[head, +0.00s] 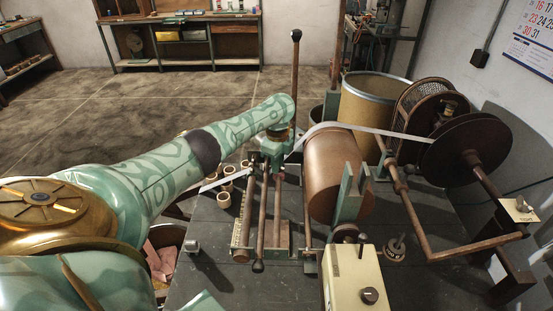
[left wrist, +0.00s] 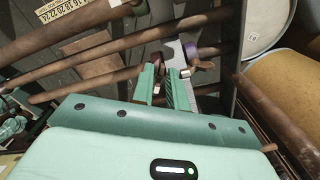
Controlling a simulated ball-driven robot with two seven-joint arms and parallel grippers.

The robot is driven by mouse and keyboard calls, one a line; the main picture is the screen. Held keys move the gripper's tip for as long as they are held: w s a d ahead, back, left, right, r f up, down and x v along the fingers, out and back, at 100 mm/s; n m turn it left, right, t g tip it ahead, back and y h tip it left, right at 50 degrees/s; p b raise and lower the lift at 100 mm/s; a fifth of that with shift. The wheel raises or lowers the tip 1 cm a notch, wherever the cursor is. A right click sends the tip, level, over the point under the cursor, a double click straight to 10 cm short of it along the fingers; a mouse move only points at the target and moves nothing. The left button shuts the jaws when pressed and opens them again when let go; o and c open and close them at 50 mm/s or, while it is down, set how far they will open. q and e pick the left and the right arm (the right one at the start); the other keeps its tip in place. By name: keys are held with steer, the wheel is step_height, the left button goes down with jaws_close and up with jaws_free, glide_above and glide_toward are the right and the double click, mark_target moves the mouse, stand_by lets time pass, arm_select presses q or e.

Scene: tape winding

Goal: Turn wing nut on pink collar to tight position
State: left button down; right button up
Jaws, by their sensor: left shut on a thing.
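In the left wrist view, my left gripper (left wrist: 171,70) is shut, with its two green fingers reaching between the brown rods. A small grey metal piece (left wrist: 172,52), which looks like the wing nut, sits between the fingertips. A pinkish-purple collar (left wrist: 197,52) shows just right of the fingertips, partly covered. Whether the nut is turned tight cannot be told. In the head view, my left arm reaches from the left to the green carriage (head: 270,150) on the winding machine; the fingers and nut are hidden there. My right gripper is not in view.
A large brown drum (head: 333,178) stands right of the carriage, with a pale tape (head: 385,132) running to a dark reel (head: 467,150). A cream control box (head: 352,283) is in front. Several small tan rings (head: 225,188) stand left of the carriage. A tall rod (head: 295,75) rises behind.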

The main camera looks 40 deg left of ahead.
arm_select(q)
steer(key=m, duration=0.6)
steer(key=shift+w, duration=0.15)
steer(key=m, duration=0.6)
steer(key=shift+w, duration=0.1)
steer(key=shift+r, duration=0.1)
steer(key=c, duration=1.7)
jaws_free()
steer(key=shift+c, duration=0.2)
step_height(320, 180, up, 16)
steer(key=p, duration=0.6)
steer(key=shift+p, duration=0.3)
